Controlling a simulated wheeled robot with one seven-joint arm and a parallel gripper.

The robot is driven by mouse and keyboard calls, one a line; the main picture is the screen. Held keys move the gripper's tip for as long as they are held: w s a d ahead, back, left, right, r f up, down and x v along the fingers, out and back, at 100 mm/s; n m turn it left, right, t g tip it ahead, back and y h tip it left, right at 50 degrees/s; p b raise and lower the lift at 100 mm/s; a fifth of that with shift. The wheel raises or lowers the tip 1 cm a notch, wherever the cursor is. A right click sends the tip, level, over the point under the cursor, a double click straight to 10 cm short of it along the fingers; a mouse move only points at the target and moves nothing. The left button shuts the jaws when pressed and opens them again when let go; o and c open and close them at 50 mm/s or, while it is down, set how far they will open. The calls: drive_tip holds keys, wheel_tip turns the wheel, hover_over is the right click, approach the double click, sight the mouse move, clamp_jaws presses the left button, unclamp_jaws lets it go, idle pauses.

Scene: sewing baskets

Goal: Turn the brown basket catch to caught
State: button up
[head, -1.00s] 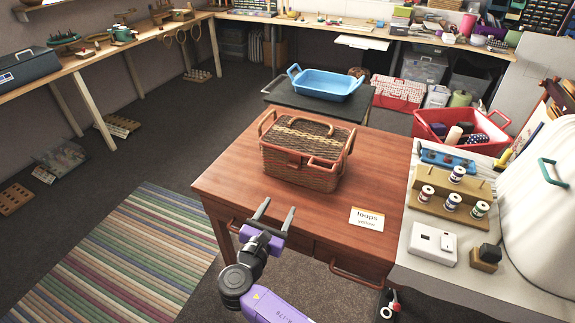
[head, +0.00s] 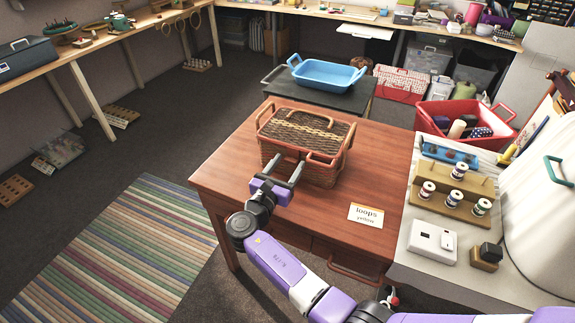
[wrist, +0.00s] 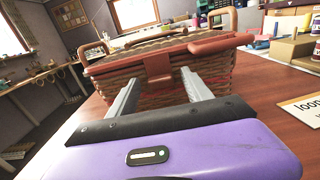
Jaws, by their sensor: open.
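The brown wicker basket (head: 322,171) stands on the reddish wooden table, its woven lid (head: 305,132) down. It also fills the upper middle of the wrist view (wrist: 120,88). Its catch (wrist: 158,68) is a reddish-brown flap at the middle of the front rim, hanging down the front wall. I cannot tell whether it is caught. My gripper (head: 281,172) is open and empty in front of the basket's front wall. In the wrist view its two fingers (wrist: 160,95) point at the wall, one on each side below the catch, apart from it.
The wooden table (head: 236,168) has bare room left of the basket. A "loops yellow" card (head: 366,214) lies at the front right. A blue tray (head: 326,74) stands on a dark table behind. A spool rack (head: 453,192) and white box (head: 434,240) stand on the right counter.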

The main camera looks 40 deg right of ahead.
clamp_jaws()
drive_tip(key=shift+m, duration=0.3)
drive_tip(key=m+b, duration=0.3)
drive_tip(key=m, duration=0.1)
drive_tip(key=shift+s+f, duration=0.1)
drive_tip(key=shift+f, duration=0.1)
drive_tip(key=m+b, duration=0.3)
drive_tip(key=m, duration=0.1)
drive_tip(key=shift+s+f+m, duration=0.1)
drive_tip(key=shift+m, duration=0.3)
drive_tip(key=m+b, duration=0.3)
drive_tip(key=m, duration=0.1)
drive_tip(key=shift+f+m+b, duration=0.1)
drive_tip(key=shift+m+b, duration=0.2)
drive_tip(key=shift+b, duration=0.1)
drive_tip(key=m+b, duration=0.3)
drive_tip(key=shift+m, duration=0.4)
drive_tip(key=shift+b, duration=0.35)
